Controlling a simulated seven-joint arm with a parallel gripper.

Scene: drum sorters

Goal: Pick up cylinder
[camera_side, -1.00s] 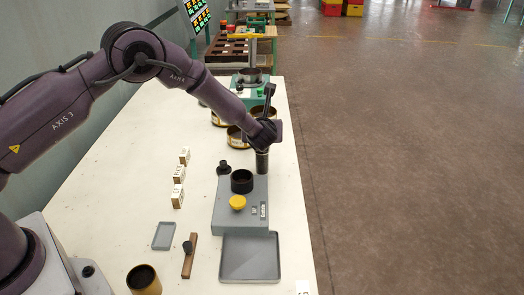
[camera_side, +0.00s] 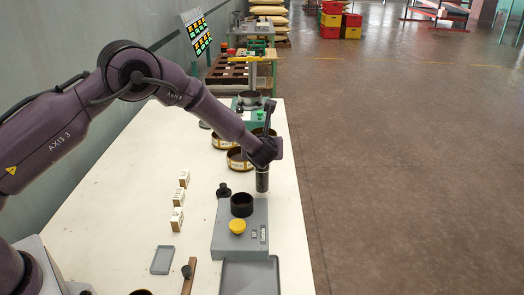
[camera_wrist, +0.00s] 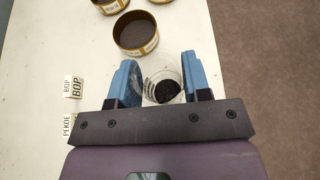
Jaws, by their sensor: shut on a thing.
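My gripper (camera_wrist: 162,84) is shut on a clear cylinder (camera_wrist: 164,77) with dark material inside; its blue fingers press it from both sides in the wrist view. In the side view the cylinder (camera_side: 262,181) is upright below my gripper (camera_side: 262,160), just behind the grey machine box. I cannot tell whether its base touches the table.
The grey box (camera_side: 228,240) carries a black ring cup (camera_side: 241,205) and a yellow knob (camera_side: 237,227). A grey tray (camera_side: 250,280) lies in front. Round labelled tins (camera_wrist: 135,33) stand behind. Small label blocks (camera_side: 178,219) stand at left. The table's right edge is close.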

